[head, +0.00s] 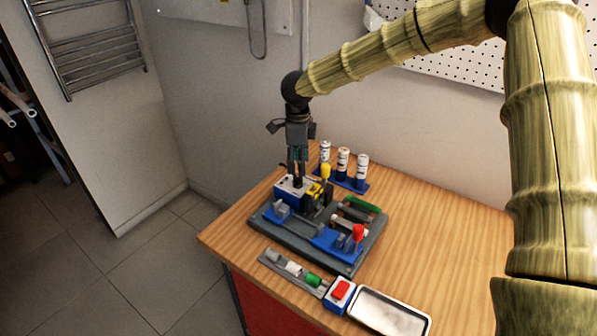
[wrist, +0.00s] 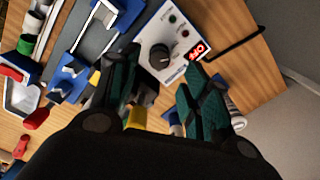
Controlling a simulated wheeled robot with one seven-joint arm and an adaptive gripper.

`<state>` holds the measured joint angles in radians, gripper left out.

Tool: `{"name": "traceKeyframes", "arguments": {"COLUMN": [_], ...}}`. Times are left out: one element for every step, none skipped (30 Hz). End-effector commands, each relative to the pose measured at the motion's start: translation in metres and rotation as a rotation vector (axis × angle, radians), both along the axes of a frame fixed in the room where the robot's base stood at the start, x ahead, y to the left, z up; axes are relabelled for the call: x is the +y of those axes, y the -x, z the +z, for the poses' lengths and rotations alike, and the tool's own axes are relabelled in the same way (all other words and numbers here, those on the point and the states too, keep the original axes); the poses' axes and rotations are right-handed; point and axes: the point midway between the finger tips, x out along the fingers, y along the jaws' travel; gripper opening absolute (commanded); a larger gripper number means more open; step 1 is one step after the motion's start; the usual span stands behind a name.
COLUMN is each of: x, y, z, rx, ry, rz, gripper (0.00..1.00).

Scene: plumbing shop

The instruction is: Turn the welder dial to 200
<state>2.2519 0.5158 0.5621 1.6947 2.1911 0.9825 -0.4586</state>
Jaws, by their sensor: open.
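The welder (head: 292,189) is a small blue and white box at the left rear of a grey base plate on the wooden bench. In the wrist view its white face (wrist: 150,35) shows a black round dial (wrist: 160,56), small lights and a red lit display (wrist: 198,49), whose digits I cannot read surely. My gripper (head: 298,172) points down just above the welder. In the wrist view my gripper (wrist: 155,88) is open, its dark green fingers spread on either side below the dial, with nothing clearly held. The dial appears untouched.
Blue clamps (head: 335,240) with a red knob (head: 358,232) sit on the base plate (head: 340,264). A yellow-topped part (head: 325,171) stands close beside my gripper. Several white bottles (head: 343,160) stand behind. A red button box (head: 340,292) and metal tray (head: 390,312) lie in front. The bench's right side is clear.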

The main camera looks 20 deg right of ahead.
Motion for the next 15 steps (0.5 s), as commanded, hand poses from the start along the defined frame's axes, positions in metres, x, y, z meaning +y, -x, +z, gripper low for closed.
{"name": "traceKeyframes", "arguments": {"x": [0.0, 0.0, 0.0, 0.0, 0.0, 0.0, 0.001, 0.0, 0.0, 0.0, 0.0, 0.0, 0.0, 0.0, 0.0], "y": [0.0, 0.0, 0.0, 0.0, 0.001, 0.0, 0.0, 0.0, 0.0, 0.0, 0.0, 0.0, 0.0, 0.0, 0.0], "z": [-0.007, -0.011, -0.017, -0.021, -0.026, -0.03, -0.034, -0.037, -0.04, -0.043, -0.045, -0.047, -0.049, -0.05, -0.051], "rx": [0.003, 0.002, 0.002, 0.001, 0.002, 0.002, 0.0, 0.0, 0.0, 0.0, 0.0, 0.0, 0.0, 0.0, 0.0], "ry": [0.001, 0.001, 0.001, 0.0, 0.001, 0.001, 0.001, 0.001, 0.001, 0.001, 0.001, 0.0, 0.0, 0.0, -0.001], "rz": [0.001, 0.0, 0.0, 0.0, 0.001, 0.001, 0.001, 0.001, 0.001, 0.001, 0.001, 0.001, 0.001, 0.001, 0.001], "gripper": [0.47, 0.47, 0.47, 0.47, 0.47, 0.47, 0.47, 0.47, 0.47, 0.47, 0.47, 0.47, 0.47, 0.47, 0.47]}}
